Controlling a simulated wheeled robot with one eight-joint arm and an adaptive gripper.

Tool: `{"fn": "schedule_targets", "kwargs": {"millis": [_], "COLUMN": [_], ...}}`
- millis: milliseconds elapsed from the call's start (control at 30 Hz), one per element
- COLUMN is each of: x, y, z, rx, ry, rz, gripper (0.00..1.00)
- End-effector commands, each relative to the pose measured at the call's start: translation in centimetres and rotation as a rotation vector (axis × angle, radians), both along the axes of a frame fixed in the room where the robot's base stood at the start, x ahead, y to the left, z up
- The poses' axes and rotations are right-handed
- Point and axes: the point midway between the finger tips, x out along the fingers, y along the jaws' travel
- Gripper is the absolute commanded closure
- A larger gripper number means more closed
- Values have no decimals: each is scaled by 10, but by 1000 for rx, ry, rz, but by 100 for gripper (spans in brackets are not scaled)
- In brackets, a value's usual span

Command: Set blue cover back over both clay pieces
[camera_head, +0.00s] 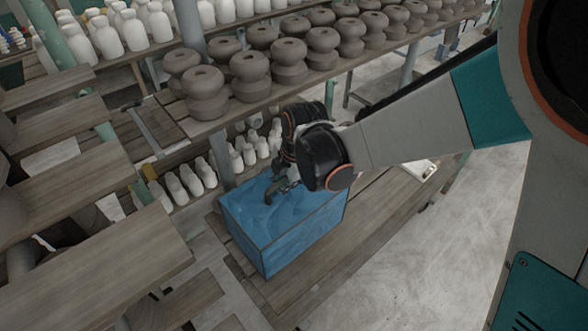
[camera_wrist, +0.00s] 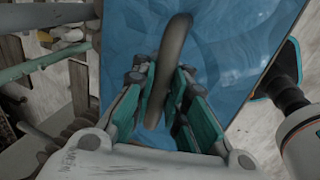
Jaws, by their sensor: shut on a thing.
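The blue cover (camera_head: 303,232) looks like a box-shaped blue block with wrinkled faces and thin dark edges, standing on a wooden bench. Its blue surface (camera_wrist: 235,45) fills the middle of the wrist view. My gripper (camera_head: 281,187) is over its top. In the wrist view my gripper (camera_wrist: 163,80) is shut on a smooth, curved grey-brown piece (camera_wrist: 176,42), which shows between the green-padded fingers against the blue. I cannot tell whether this piece is joined to the blue surface or separate. No two clay pieces can be made out under or inside the blue.
The wooden bench (camera_head: 375,205) continues right, with a small pale tray (camera_head: 420,169) on it. A shelf behind holds several brown clay forms (camera_head: 250,75), and white bottles (camera_head: 190,178) stand below. Plank shelves (camera_head: 95,270) stand at left. Concrete floor lies right.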

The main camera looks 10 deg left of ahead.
Motion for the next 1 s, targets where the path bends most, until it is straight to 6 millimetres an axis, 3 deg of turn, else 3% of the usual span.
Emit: {"fn": "schedule_targets", "kwargs": {"millis": [33,100,300,567,800,1000], "x": [0,0,0,1,1,1], "y": [0,0,0,0,0,0], "z": [-19,-35,-68,-82,-116,-116], "rx": [0,0,0,0,0,0], "ry": [0,0,0,0,0,0], "rz": [0,0,0,0,0,0], "gripper": [100,100,100,100,100,100]}}
